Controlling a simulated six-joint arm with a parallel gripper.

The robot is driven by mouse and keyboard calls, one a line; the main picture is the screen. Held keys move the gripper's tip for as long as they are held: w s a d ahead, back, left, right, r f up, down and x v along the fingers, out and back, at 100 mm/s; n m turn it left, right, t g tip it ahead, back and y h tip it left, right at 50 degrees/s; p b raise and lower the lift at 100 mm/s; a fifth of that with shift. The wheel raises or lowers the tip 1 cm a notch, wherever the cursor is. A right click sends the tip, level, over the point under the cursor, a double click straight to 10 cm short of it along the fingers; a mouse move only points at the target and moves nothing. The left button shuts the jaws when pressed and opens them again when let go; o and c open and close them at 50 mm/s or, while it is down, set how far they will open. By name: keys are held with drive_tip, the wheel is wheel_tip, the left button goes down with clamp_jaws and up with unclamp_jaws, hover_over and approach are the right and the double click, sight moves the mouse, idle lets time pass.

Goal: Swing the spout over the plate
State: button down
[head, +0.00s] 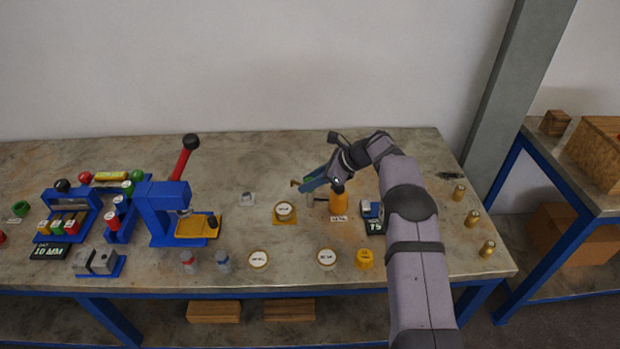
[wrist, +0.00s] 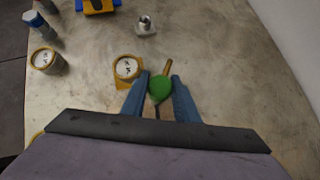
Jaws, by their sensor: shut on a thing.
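My gripper (head: 312,182) is shut on a round green knob (wrist: 160,88), which sits between its blue fingers in the wrist view. A thin brass spout (wrist: 168,67) sticks out beyond the knob; its tip (head: 294,183) shows in the head view. An orange-yellow vessel (head: 338,205) stands below my wrist, partly hidden, with a label in front.
A small grey fitting (head: 247,199) stands left of the plate. Round labelled containers (head: 258,259) and a yellow cup (head: 364,258) stand along the front. A blue press (head: 163,210) with a red lever is farther left. Brass cylinders (head: 472,218) stand at the right.

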drive_tip(key=c, duration=1.4)
unclamp_jaws()
drive_tip(key=shift+b+v, duration=0.9)
drive_tip(key=shift+v, duration=2.8)
